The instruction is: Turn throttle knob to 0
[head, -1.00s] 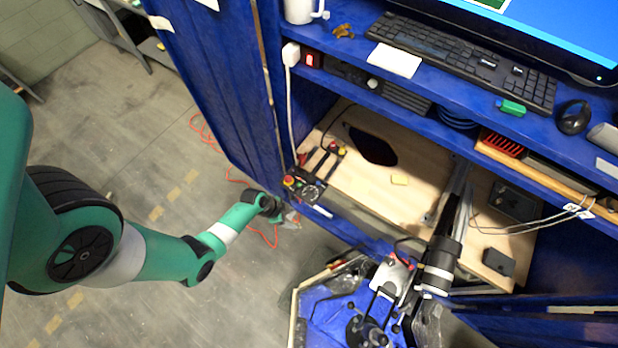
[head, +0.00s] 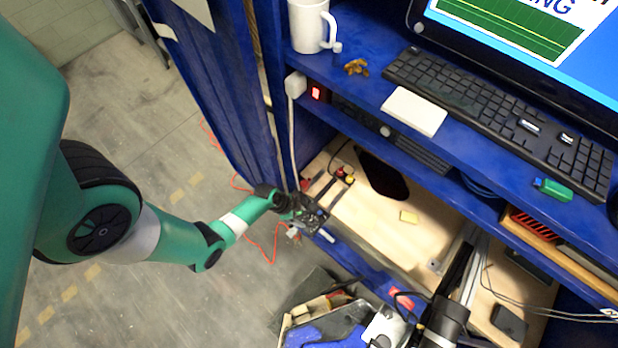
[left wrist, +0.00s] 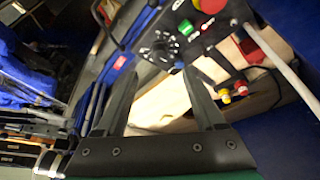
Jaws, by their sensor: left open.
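The black round throttle knob (left wrist: 165,47), with pale dial marks around it, sits on a dark control box (left wrist: 190,42) in the left wrist view. Which mark it points at is too small to tell. My left gripper (left wrist: 160,72) is open and empty, its two fingers on either side below the knob in the picture; I cannot tell whether either touches the box. In the head view my left gripper (head: 298,210) is over the control box at the left end of the wooden board and hides most of it, knob included. My right gripper is not in view.
A red button (left wrist: 208,4) is beside the knob, and small red and yellow knobs (left wrist: 232,92) lie farther off. A blue shelf (head: 365,90) with a white mug (head: 308,25) and keyboard (head: 500,115) overhangs the wooden board (head: 400,235). A blue panel (head: 215,95) stands behind my arm.

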